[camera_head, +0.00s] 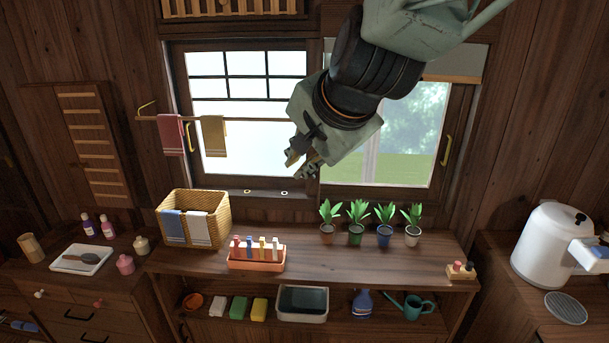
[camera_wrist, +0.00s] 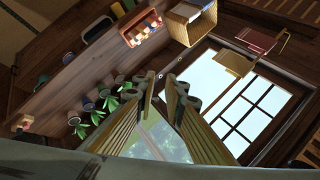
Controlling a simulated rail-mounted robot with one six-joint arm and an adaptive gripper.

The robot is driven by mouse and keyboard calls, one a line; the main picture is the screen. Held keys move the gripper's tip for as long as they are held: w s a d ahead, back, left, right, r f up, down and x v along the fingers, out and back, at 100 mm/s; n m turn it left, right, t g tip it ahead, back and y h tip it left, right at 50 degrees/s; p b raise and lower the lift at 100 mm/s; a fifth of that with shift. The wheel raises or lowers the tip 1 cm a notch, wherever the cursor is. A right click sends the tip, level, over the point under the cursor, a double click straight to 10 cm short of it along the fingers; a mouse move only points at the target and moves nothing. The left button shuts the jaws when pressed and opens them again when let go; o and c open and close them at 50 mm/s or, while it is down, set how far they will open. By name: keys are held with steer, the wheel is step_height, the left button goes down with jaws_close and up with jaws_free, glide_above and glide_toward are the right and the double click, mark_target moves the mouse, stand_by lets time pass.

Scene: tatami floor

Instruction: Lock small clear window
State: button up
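The window has two dark-framed sashes side by side. The left sash (camera_head: 210,105) has a dark grid over its upper part and pale, milky panes. The right sash (camera_head: 405,140) has a clear pane with greenery behind it and a yellow handle (camera_head: 447,150) on its right side. Another yellow handle (camera_head: 190,144) is on the left sash's left side. My gripper (camera_head: 302,168) hangs in front of the middle of the window and hides part of the meeting frames. In the wrist view its fingers (camera_wrist: 164,90) are apart with nothing between them. I cannot make out a lock.
Several potted plants (camera_head: 357,222), a red rack (camera_head: 257,255) and a wicker basket (camera_head: 193,215) stand on the counter (camera_head: 330,262) below. Small towels (camera_head: 213,137) hang from a rod before the left sash. Two small round pieces (camera_head: 284,193) sit on the sill.

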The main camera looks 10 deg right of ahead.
steer(key=w+f+m+t+h, duration=0.1)
steer(key=w+f+m, duration=0.15)
steer(key=w, duration=0.45)
steer(key=w+a+f+m+t+h, duration=0.1)
steer(key=w+f+m, duration=0.1)
steer(key=w+m, duration=0.3)
steer(key=w+f+m+t+h, duration=0.1)
steer(key=w+f+m, duration=0.2)
steer(key=w, duration=0.5)
steer(key=w+d+f+m+h, duration=0.2)
steer(key=w+f+m+h, duration=0.1)
steer(key=f, duration=0.4)
steer(key=w+d+f+m+t+h+b, duration=0.1)
steer(key=w+d+f+m+h, duration=0.1)
steer(key=w+f+m, duration=0.3)
steer(key=shift+w+f+m+h, duration=0.3)
steer(key=shift+f+m+h, duration=0.65)
steer(key=shift+m, duration=0.8)
steer(key=shift+d, duration=0.15)
steer(key=x, duration=1.3)
steer(key=shift+w, duration=0.4)
steer(key=shift+d, duration=0.1)
